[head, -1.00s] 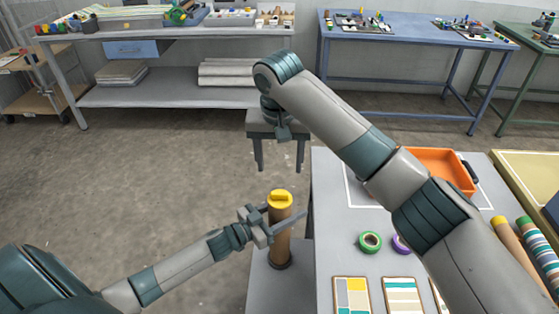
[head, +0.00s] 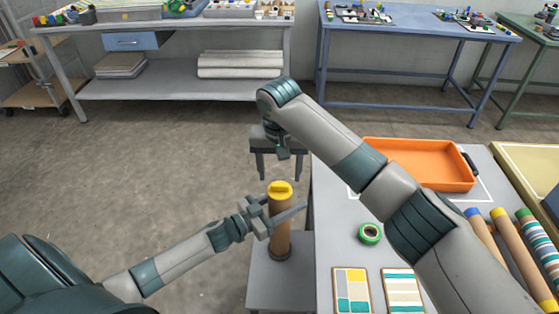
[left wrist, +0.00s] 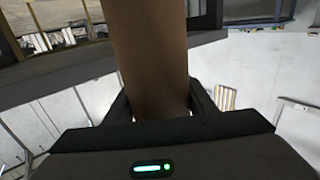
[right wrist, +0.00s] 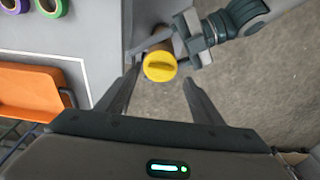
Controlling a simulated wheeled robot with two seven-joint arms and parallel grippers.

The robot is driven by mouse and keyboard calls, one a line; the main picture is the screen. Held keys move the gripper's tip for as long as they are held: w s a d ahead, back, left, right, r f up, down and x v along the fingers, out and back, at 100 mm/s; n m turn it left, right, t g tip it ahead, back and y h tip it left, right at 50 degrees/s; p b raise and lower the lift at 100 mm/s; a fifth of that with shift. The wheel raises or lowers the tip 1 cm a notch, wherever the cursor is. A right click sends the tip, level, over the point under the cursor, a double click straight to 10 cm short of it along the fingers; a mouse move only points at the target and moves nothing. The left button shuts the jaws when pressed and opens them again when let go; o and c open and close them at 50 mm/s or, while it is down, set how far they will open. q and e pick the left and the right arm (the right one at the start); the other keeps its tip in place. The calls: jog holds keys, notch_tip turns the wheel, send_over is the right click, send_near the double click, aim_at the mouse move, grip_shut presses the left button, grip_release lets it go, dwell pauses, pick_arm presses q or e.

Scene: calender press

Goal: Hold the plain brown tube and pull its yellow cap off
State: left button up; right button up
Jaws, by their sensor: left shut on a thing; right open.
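The plain brown tube (head: 281,238) stands upright on a low grey surface left of the table, its yellow cap (head: 280,189) on top. My left gripper (head: 272,214) is shut on the tube below the cap; the left wrist view shows the brown tube wall (left wrist: 150,60) between its fingers. My right gripper (head: 283,152) is open and empty above the cap. In the right wrist view the yellow cap (right wrist: 160,67) lies between and beyond the open fingertips, apart from them.
On the table at right are an orange tray (head: 425,185), green tape (head: 370,233), patterned cards (head: 351,290) and several other capped tubes (head: 512,240). Purple tape (right wrist: 52,6) shows in the right wrist view. Open floor lies to the left.

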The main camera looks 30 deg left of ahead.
aim_at(280, 185)
jog(key=shift+w+a+f, duration=0.1)
jog(key=shift+w+f, duration=0.05)
jog(key=shift+f, duration=1)
jog(key=shift+w+a+f, duration=0.1)
jog(key=shift+w+f, duration=0.05)
jog(key=shift+f, duration=1)
jog(key=c, duration=1)
